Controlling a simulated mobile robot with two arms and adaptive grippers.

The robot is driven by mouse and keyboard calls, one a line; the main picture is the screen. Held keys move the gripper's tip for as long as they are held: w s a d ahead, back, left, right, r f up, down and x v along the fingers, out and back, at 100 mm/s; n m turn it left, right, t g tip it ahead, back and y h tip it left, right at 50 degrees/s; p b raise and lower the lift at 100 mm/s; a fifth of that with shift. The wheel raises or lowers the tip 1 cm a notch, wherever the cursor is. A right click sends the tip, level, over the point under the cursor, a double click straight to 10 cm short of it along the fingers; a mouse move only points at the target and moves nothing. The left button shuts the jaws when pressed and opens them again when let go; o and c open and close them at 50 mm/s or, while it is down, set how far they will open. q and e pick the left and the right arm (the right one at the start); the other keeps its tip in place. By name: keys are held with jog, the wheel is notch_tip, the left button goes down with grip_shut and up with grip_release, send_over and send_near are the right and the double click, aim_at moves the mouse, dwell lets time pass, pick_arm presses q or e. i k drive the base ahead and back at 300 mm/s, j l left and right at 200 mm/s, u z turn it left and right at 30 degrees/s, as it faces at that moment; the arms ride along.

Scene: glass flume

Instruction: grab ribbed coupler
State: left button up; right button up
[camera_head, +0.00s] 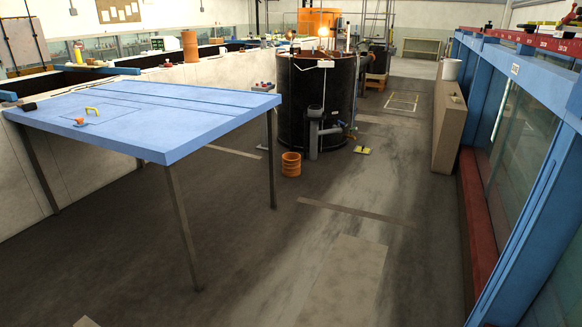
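An orange ribbed coupler (291,164) stands upright on the dark floor, just right of the blue table's far right leg and in front of the black tank. A taller orange cylinder (190,46) stands on the pale wall ledge at the back left; it may be ribbed too, but it is too small to tell. Neither of my grippers shows in the view.
The blue table (215,110) on thin legs fills the left. A black round tank (300,105) with a grey pipe (314,135) stands behind the coupler. A yellow piece (363,150) lies on the floor. The blue-framed glass flume (520,130) lines the right. The middle floor is clear.

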aim_at(291, 165)
jog(key=i+z, duration=0.15)
jog(key=i, duration=4.65)
jog(key=l, duration=0.1)
